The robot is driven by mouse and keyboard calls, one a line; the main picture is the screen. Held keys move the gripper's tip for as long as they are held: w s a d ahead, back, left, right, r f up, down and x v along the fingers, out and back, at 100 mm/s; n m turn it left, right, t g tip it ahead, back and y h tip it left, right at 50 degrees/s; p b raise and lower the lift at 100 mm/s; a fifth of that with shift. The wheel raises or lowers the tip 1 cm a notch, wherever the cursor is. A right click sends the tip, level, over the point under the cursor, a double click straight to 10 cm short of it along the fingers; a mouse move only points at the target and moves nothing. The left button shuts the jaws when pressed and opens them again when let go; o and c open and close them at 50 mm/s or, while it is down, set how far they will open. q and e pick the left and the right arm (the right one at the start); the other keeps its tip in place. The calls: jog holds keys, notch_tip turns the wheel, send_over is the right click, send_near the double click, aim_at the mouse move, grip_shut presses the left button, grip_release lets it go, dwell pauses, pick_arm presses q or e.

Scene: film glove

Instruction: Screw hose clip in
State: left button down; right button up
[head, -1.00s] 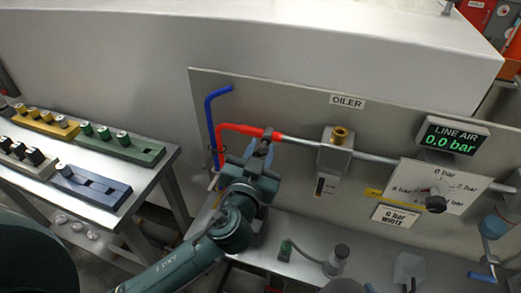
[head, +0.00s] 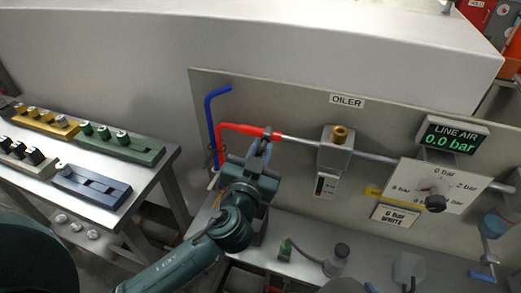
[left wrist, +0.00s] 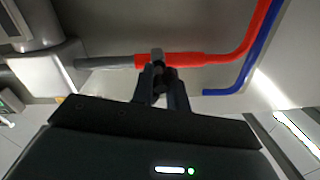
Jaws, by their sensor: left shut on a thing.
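The red hose (head: 245,129) ends on the grey metal pipe (head: 300,141) along the panel; both also show in the left wrist view. A small grey hose clip (left wrist: 157,56) sits around the hose near its end. My left gripper (left wrist: 161,88) is just below the hose, its fingers shut on a small dark part at the clip, likely its screw. The fingers hide most of that part, so how far the screw is in cannot be seen. In the head view the left gripper (head: 262,150) reaches up to the hose end. My right gripper is not in view.
A blue hose (head: 209,110) hangs left of the red one. The oiler (head: 335,150) stands close to the right. The line air display (head: 450,139) reads 0.0 bar. A side table (head: 150,185) with coloured blocks stands at the left.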

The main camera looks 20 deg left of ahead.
pick_arm(q)
jog(key=shift+a, duration=0.1)
dwell(0.6)
jog(key=c, duration=1.4)
grip_release()
